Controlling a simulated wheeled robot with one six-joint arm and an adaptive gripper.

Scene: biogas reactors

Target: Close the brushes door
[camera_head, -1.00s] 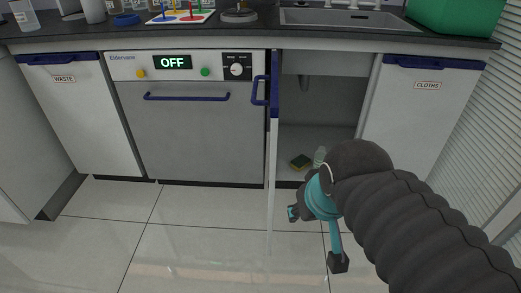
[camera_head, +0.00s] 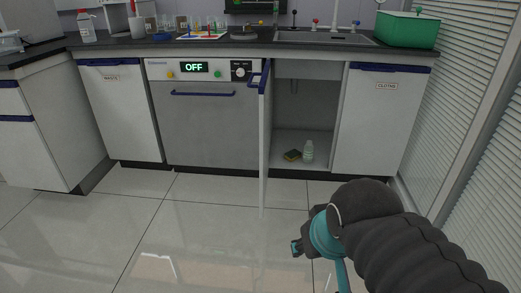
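A white cabinet door (camera_head: 263,150) with a blue top edge and blue handle (camera_head: 257,80) stands swung out beneath the sink, seen almost edge-on. No brushes label shows on it from here. The cabinet interior (camera_head: 310,125) to its right is exposed, with a sponge (camera_head: 292,155) and a small bottle (camera_head: 308,151) on its floor. My gripper (camera_head: 318,272), teal and black, is in front of the cabinet at the lower right, apart from the door. Its fingers are spread with nothing seen between them; one finger is cut off by the lower picture edge.
A dishwasher (camera_head: 211,125) reading OFF and the waste cabinet (camera_head: 119,115) stand left of the open door. The cloths cabinet (camera_head: 375,125) is at the right, beside a louvred wall (camera_head: 462,130). The tiled floor (camera_head: 180,240) in front is clear.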

